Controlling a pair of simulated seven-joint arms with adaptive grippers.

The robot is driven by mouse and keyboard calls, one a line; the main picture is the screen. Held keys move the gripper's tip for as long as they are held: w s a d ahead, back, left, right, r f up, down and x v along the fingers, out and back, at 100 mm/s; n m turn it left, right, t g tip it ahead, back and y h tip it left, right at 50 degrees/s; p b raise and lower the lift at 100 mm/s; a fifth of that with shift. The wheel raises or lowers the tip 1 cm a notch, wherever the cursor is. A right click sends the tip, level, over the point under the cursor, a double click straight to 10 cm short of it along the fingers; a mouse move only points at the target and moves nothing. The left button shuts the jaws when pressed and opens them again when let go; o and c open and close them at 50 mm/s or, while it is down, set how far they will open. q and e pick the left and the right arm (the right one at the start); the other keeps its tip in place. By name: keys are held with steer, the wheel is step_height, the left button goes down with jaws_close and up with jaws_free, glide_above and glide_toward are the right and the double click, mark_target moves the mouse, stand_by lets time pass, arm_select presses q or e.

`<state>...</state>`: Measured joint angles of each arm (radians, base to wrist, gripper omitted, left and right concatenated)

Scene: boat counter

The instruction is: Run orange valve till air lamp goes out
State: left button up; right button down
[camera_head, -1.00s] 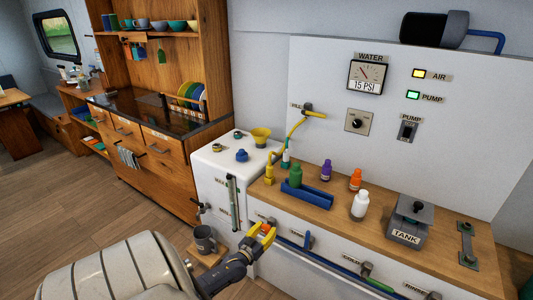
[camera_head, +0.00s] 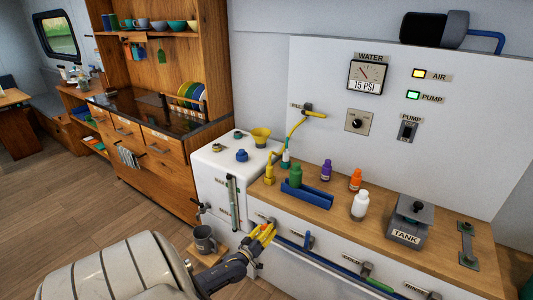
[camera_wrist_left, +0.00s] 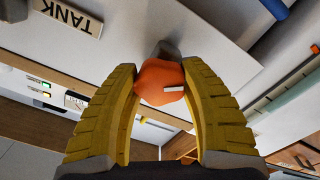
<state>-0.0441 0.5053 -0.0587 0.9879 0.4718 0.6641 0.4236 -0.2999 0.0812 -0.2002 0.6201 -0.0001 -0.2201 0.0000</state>
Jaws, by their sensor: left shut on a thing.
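My left gripper (camera_head: 262,238), with yellow fingers, is at the front of the white counter in the head view. In the left wrist view its fingers (camera_wrist_left: 160,95) stand on both sides of the orange valve knob (camera_wrist_left: 160,80) and are shut on it. The knob has a white mark and sits on a grey stem. In the head view the fingers mostly hide it. The air lamp (camera_head: 419,73) on the wall panel is lit yellow. My right gripper is not in view.
The green pump lamp (camera_head: 413,95) is lit. The water gauge (camera_head: 368,77) reads 15 PSI. A grey mug (camera_head: 205,240) stands close left of my gripper. A blue pipe (camera_head: 320,258) runs along the counter front. Bottles, including a white one (camera_head: 360,206), stand on top.

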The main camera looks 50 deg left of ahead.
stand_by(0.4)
arm_select(q)
steer(key=o, duration=1.3)
steer(key=shift+v, duration=5.95)
